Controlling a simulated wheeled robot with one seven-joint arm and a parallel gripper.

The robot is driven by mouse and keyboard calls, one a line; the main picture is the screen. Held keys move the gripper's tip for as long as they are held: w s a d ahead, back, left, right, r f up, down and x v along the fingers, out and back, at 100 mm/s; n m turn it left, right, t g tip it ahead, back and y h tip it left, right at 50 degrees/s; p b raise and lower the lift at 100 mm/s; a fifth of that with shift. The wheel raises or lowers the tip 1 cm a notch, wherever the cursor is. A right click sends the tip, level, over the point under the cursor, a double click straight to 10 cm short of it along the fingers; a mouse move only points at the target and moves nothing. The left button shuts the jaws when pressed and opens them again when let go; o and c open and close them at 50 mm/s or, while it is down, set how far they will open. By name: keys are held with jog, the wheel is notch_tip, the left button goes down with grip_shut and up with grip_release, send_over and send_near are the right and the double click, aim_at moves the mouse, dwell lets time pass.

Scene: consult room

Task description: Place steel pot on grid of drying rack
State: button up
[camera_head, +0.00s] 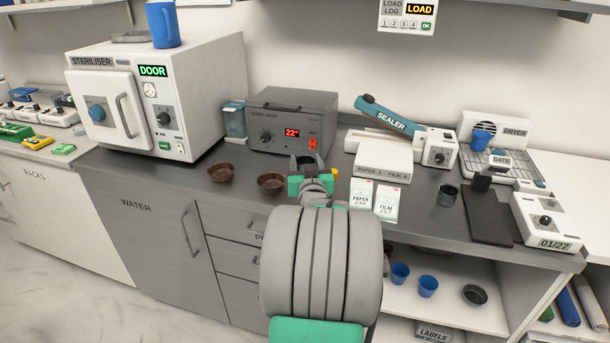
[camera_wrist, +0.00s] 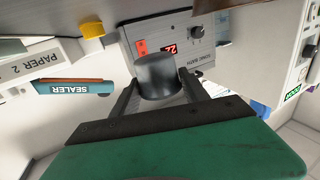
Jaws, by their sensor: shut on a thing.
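A dark grey steel pot (camera_wrist: 157,76) sits between the two fingers of my gripper (camera_wrist: 158,84) in the wrist view, which looks upside down. My gripper is shut on it. In the head view my gripper (camera_head: 308,168) is above the counter, in front of the sonic bath, with the pot (camera_head: 304,162) small and partly hidden by the arm. The drying rack, marked DRYER (camera_head: 496,127), stands at the back right, well away from my gripper. Its wire grid (camera_head: 520,170) holds a blue cup (camera_head: 480,140) at the left; part of the grid is hidden behind a DATE sign.
Another dark grey pot (camera_head: 448,196) stands on the counter left of a black mat (camera_head: 488,214). The sealer (camera_head: 385,115) and paper box (camera_head: 384,166) lie between my gripper and the rack. Two brown bowls (camera_head: 271,183) are near the sonic bath (camera_head: 291,122). A labelled device (camera_head: 545,222) stands front right.

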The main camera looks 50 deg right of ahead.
jog(key=shift+w+d+f, duration=0.3)
jog(key=shift+d+f, duration=0.1)
jog(key=shift+f, duration=0.15)
jog(key=shift+w+d+f, duration=0.25)
jog(key=shift+d+f, duration=0.15)
jog(key=shift+f, duration=0.15)
jog(key=shift+w+d+f, duration=0.1)
jog(key=shift+f, duration=0.8)
jog(key=shift+w+d+f, duration=0.1)
jog(key=shift+f, duration=0.75)
jog(key=shift+f, duration=0.2)
jog(key=o, duration=1.4)
jog(key=shift+c, duration=0.2)
